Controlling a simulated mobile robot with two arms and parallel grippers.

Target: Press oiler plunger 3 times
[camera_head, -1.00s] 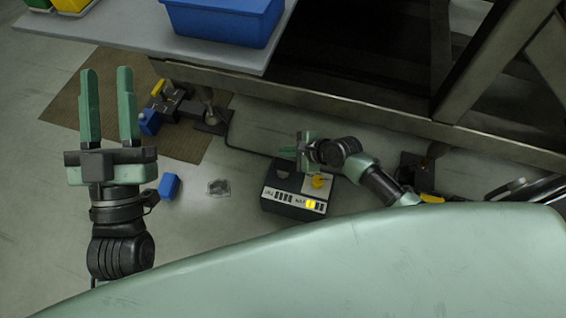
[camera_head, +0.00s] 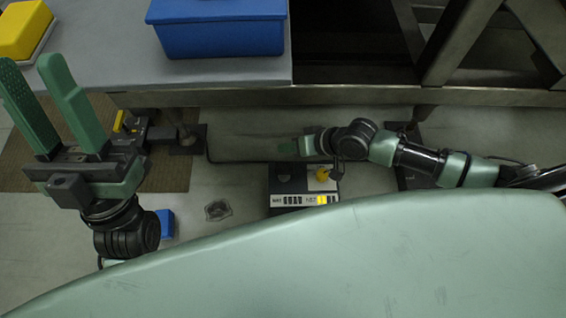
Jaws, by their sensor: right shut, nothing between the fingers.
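A dark box (camera_head: 290,200) with a white label strip and a lit yellow patch stands on the floor below the bench. A round yellow knob (camera_head: 322,175) sits on its top right; I cannot tell for sure if this is the oiler's plunger. My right gripper (camera_head: 292,148) comes in from the right, fingers pointing left. It is shut and empty, over or behind the box's far edge, apart from the knob in the picture. Its height above the box is unclear. My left gripper (camera_head: 28,68) is at the left, open and empty, fingers pointing up the picture.
A blue bin (camera_head: 218,35) and a yellow container (camera_head: 22,30) stand on the grey bench top (camera_head: 120,55). A brown mat (camera_head: 175,172), a blue block (camera_head: 165,222) and a small grey item (camera_head: 217,210) are on the floor. A long beam (camera_head: 350,97) runs behind the box.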

